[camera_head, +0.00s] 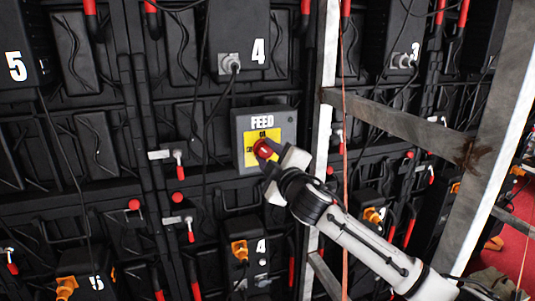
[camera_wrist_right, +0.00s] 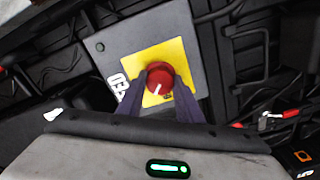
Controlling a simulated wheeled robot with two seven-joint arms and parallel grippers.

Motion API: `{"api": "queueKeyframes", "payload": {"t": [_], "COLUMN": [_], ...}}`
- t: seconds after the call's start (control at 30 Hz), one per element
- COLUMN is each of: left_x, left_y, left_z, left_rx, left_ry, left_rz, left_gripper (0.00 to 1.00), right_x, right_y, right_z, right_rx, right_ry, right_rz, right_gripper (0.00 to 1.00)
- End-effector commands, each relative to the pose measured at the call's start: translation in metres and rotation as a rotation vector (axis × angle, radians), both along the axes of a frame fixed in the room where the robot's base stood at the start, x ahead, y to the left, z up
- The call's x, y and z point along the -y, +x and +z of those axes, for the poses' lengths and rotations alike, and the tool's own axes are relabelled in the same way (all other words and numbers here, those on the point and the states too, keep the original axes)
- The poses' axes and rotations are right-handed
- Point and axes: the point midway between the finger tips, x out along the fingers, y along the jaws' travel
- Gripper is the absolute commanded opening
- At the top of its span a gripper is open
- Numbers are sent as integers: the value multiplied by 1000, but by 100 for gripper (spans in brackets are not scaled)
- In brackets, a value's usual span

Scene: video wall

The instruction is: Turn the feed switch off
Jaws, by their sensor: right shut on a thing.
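The feed switch is a grey box (camera_head: 283,118) marked FEED with a yellow plate (camera_head: 252,157) and a red knob (camera_head: 262,149), mounted on the back of the video wall. In the right wrist view, the red knob (camera_wrist_right: 159,79) carries a white line and sits on the yellow plate (camera_wrist_right: 146,56) of the grey box (camera_wrist_right: 127,33). My right gripper (camera_wrist_right: 159,85) is shut on the red knob, one dark finger on each side. In the head view, my right gripper (camera_head: 272,160) covers the lower right of the plate. My left gripper is not in view.
Black video panels with cables surround the box. A grey connector (camera_head: 229,64) is plugged in above it and orange connectors (camera_head: 240,250) sit below. A metal frame post (camera_head: 323,120) and crossbar (camera_head: 400,125) stand to the right, close to my right arm.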

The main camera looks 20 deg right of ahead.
Motion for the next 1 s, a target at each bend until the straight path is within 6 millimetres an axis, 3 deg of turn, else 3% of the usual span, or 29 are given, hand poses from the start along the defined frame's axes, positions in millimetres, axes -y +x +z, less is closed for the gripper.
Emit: {"api": "queueKeyframes", "payload": {"t": [0.6, 1.0], "left_x": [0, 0], "left_y": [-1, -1], "left_z": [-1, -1], "left_rx": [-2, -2], "left_ry": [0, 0], "left_rz": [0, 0], "left_gripper": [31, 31], "right_x": [0, 0], "right_y": [0, 0], "right_z": [0, 0], "right_rx": [20, 26], "right_ry": [-556, -742], "right_rz": [0, 1], "right_gripper": [10, 10]}}
